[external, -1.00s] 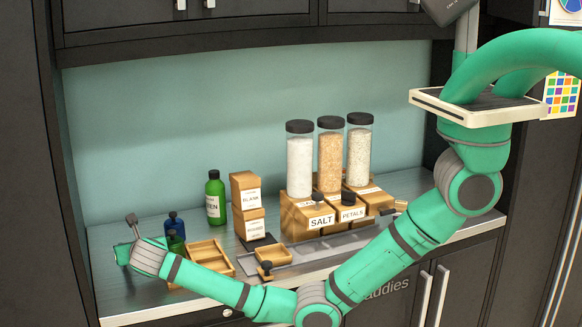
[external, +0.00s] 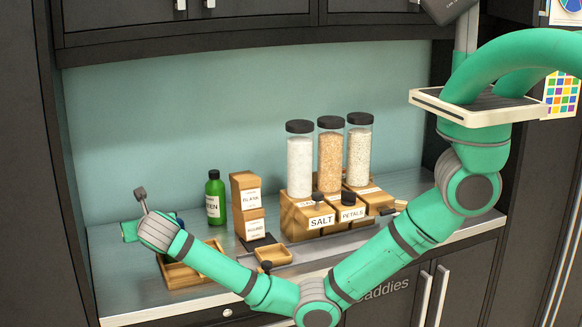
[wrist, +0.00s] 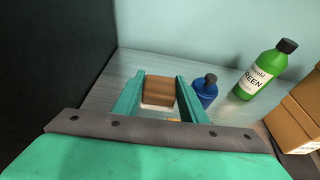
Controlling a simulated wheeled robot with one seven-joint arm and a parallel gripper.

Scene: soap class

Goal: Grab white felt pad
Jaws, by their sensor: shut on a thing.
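In the wrist view, a brown wooden block (wrist: 158,88) with a white layer (wrist: 156,109) along its near lower side sits between the two green fingers of my gripper (wrist: 160,78). The white layer looks like the felt pad. The fingers press on both sides of the block, so my gripper is shut on it. In the external view, my gripper (external: 131,231) is above the left end of the counter. The pad and the fingertips are hidden there behind my wrist.
A blue bottle (wrist: 205,92) stands close to the right finger, with a green bottle (wrist: 263,74) further right. A wooden tray (external: 185,274) lies below my wrist. A dark cabinet wall (wrist: 60,55) is left.

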